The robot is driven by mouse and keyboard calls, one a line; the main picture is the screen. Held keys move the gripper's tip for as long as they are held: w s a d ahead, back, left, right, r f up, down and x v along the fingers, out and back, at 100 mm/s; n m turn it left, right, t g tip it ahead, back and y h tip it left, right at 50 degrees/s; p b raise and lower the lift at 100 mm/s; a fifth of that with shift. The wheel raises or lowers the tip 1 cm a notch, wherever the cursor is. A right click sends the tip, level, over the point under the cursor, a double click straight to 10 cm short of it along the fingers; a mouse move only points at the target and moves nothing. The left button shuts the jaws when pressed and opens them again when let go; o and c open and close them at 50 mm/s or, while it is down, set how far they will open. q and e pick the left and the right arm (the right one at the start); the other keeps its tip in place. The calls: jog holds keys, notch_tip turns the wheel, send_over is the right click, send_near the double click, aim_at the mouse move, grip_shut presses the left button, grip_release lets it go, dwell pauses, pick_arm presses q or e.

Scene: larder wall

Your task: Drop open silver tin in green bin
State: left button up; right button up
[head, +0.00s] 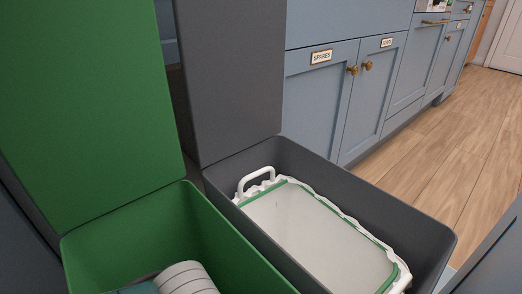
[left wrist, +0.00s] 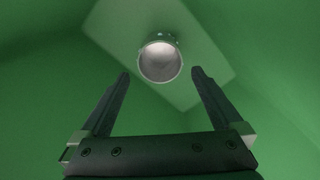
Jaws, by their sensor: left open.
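The green bin (head: 215,232) stands at the lower left of the head view with its green lid (head: 85,110) raised. In the left wrist view, green bin surfaces (left wrist: 45,95) fill the background. The silver tin (left wrist: 160,62) shows there beyond my fingertips, its round open mouth facing the camera. It is apart from both fingers, against the paler green floor panel; I cannot tell whether it touches the floor. My left gripper (left wrist: 160,78) is open and empty. The head view does not clearly show this gripper. My right gripper is not in view.
A dark grey bin (head: 420,228) with a raised lid (head: 232,75) stands right of the green one, holding a white, green-edged container (head: 310,230). Blue cupboards (head: 320,100) stand behind. A pale ribbed cylinder (head: 185,279) at the bottom edge is unclear. Wooden floor (head: 460,130) is clear at right.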

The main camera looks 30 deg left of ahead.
pick_arm(q)
jog(key=s+a+r+m+t+p, duration=0.1)
jog(key=s+r+m+p, duration=0.1)
jog(key=r, duration=1.1)
jog(key=s+a+r+m+t+p, duration=0.2)
jog(key=r+m, duration=0.3)
jog(key=r, duration=0.8)
jog(key=shift+s+a+r+t+p, duration=0.35)
jog(key=shift+s+p, duration=0.2)
jog(key=shift+p, duration=0.35)
jog(key=shift+d+r, duration=0.1)
notch_tip(320, 180, up, 78)
jog(key=p, duration=7.8)
